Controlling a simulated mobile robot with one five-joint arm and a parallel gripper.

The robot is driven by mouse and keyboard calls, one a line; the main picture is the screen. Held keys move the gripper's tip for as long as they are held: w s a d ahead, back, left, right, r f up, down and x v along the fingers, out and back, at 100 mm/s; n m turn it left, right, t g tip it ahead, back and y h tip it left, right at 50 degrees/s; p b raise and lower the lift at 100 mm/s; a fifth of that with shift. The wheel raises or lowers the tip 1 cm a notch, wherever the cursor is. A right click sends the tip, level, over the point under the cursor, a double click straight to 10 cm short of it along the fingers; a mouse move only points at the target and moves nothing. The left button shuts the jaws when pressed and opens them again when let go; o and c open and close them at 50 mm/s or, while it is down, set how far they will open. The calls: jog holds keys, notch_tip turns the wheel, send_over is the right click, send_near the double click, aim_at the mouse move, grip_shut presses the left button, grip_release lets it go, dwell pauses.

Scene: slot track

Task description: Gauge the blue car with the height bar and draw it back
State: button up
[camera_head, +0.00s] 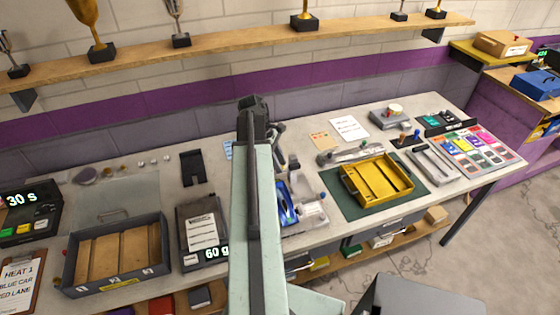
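A blue car (287,207) sits on the bench just right of my arm, which covers its left side. A grey metal fixture (309,212) with a small blue knob (323,195) stands right beside the car. I cannot tell whether its upper part is the height bar, nor whether the car touches it. My pale green arm rises through the middle of the view. A dark part of my arm's end shows behind it above the car, but the fingertips are hidden, so I cannot tell what they hold.
Left are a scale (202,237) reading 60 g, a grey tray (158,266) with wooden slats and a timer (27,213) reading 30 s. Right are a yellow tray (349,190) on a green mat (341,206) and colored cards (476,147). A trophy shelf (240,36) runs above.

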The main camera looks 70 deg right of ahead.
jog(key=shift+o, duration=0.3)
jog(key=p+v, duration=0.7)
jog(key=shift+r, duration=0.35)
jog(key=shift+w, duration=0.2)
